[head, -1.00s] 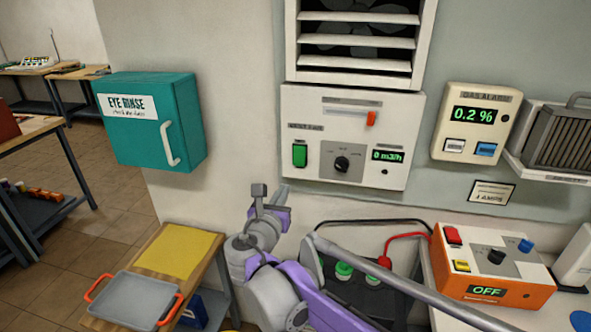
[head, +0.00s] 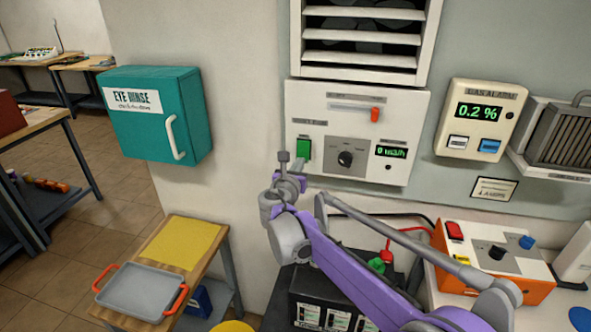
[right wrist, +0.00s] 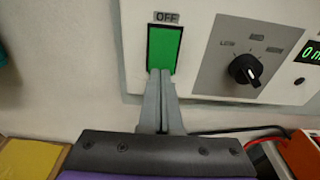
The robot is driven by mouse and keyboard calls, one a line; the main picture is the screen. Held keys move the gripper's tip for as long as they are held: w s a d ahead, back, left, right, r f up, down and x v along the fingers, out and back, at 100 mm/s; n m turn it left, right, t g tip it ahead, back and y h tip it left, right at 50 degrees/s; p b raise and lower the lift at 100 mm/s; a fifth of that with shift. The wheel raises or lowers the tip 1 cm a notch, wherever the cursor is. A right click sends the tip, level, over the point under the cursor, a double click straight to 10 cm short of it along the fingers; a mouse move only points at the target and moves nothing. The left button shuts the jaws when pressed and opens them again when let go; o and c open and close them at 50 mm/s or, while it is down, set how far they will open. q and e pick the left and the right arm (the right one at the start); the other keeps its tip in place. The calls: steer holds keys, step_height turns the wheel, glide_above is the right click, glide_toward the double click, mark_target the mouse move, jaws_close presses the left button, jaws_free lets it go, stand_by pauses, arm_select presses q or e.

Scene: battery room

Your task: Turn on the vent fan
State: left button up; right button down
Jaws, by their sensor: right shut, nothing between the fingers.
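The vent fan panel (head: 412,118) is a white box on the wall under a louvred vent (head: 362,40). My right gripper (head: 284,158) is shut and empty. Its fingertips (right wrist: 160,72) overlap the switch's lower edge; I cannot tell whether they touch it. My left gripper is not in view.
A teal eye rinse cabinet (head: 195,108) hangs left of the panel. A gas alarm (head: 500,95) reading 0.2 % is on its right. An orange box (head: 452,265) with knobs and a black battery (head: 305,287) with a red lead stand below. A grey tray (head: 140,291) lies lower left.

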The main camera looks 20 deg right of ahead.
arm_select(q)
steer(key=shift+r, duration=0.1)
arm_select(e)
steer(key=shift+w+d, duration=0.25)
